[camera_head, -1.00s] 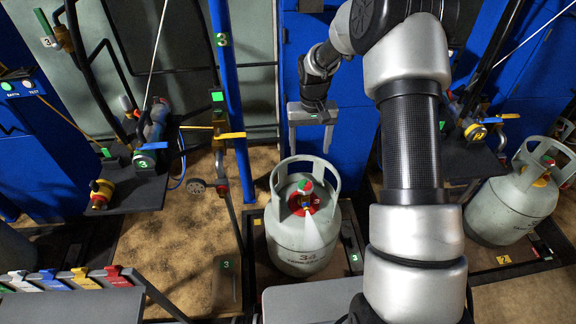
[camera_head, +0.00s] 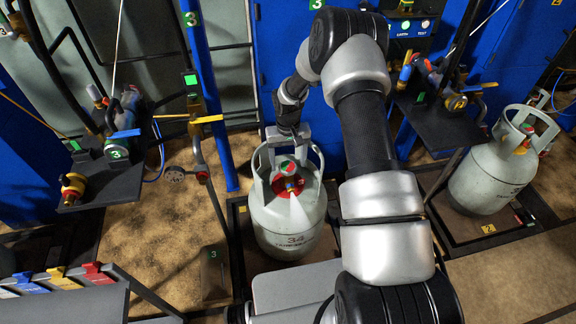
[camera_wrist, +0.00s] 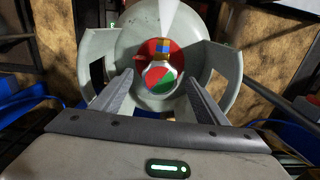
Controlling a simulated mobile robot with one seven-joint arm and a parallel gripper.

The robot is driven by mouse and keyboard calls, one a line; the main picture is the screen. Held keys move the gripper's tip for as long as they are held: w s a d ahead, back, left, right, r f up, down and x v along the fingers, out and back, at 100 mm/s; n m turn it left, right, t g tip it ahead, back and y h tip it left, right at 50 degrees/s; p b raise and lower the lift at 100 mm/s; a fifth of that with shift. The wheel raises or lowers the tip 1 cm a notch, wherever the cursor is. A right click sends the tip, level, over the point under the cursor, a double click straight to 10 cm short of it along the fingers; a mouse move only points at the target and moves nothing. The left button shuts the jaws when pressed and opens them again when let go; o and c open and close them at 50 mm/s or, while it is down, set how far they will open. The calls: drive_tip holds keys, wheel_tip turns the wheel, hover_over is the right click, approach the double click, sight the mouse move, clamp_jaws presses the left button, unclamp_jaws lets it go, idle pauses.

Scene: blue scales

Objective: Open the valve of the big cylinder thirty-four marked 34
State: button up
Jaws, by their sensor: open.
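The big grey cylinder marked 34 (camera_head: 287,222) stands upright on the floor scale in the middle of the head view. Its valve (camera_head: 286,168) has a red and green knob on a red ring, inside the grey collar. In the wrist view the valve knob (camera_wrist: 159,79) faces the camera, with a brass and blue part beyond it. A pale cone spreads from the valve's outlet side. My gripper (camera_wrist: 158,88) is open, its two fingers either side of the knob, pointing into the collar; the gap to the knob is hard to judge. In the head view my gripper (camera_head: 288,142) is at the collar's back side.
Another grey cylinder (camera_head: 489,178) stands at the right. A black shelf with tools (camera_head: 110,175) is at the left, beside a blue post (camera_head: 205,90). The collar walls (camera_wrist: 222,75) stand close around the fingers. A grey tabletop (camera_head: 290,283) lies in front.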

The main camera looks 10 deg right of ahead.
drive_tip(key=shift+f, duration=0.7)
drive_tip(key=c, duration=1)
drive_tip(key=shift+c, duration=0.2)
